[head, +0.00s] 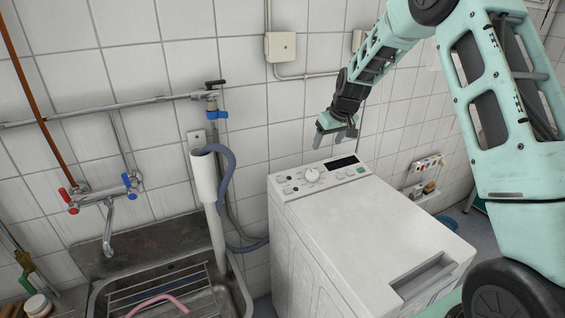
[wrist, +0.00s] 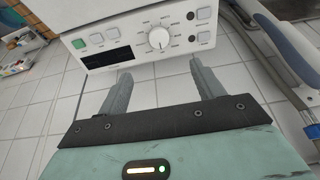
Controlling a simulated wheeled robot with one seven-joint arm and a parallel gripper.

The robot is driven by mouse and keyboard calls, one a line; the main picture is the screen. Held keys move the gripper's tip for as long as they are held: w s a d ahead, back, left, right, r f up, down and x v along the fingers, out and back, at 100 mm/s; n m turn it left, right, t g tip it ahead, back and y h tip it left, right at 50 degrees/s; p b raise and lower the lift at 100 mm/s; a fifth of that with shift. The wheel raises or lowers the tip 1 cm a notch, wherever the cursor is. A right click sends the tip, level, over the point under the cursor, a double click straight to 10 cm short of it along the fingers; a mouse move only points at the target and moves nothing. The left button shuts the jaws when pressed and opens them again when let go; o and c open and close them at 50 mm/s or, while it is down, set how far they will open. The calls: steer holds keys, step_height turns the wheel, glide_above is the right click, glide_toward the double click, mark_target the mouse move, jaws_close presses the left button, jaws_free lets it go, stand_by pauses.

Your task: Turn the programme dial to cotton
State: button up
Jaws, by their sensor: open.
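The programme dial (head: 312,175) is a round white knob on the control panel (head: 290,184) at the back of the white top-loading washing machine (head: 370,228). It also shows in the wrist view (wrist: 158,38), with a small pointer mark and label marks around it too small to read. My gripper (head: 336,134) is above and behind the panel, apart from the dial, with its fingers pointing down. In the wrist view my gripper (wrist: 160,82) is open and empty, and the dial lies beyond the fingertips, between them and nearer the right one.
The panel also has a dark display (head: 341,163), a green button (head: 361,169) and several pale buttons. A metal sink (head: 170,290) with a rack stands at left. A grey hose (head: 228,170) and standpipe (head: 203,175) rise between sink and machine. The tiled wall is close behind.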

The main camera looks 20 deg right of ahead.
steer(key=p, duration=0.5)
glide_toward(313, 173)
steer(key=x, duration=0.8)
steer(key=shift+w+f, duration=0.15)
steer(key=shift+f, duration=0.2)
steer(key=c, duration=1)
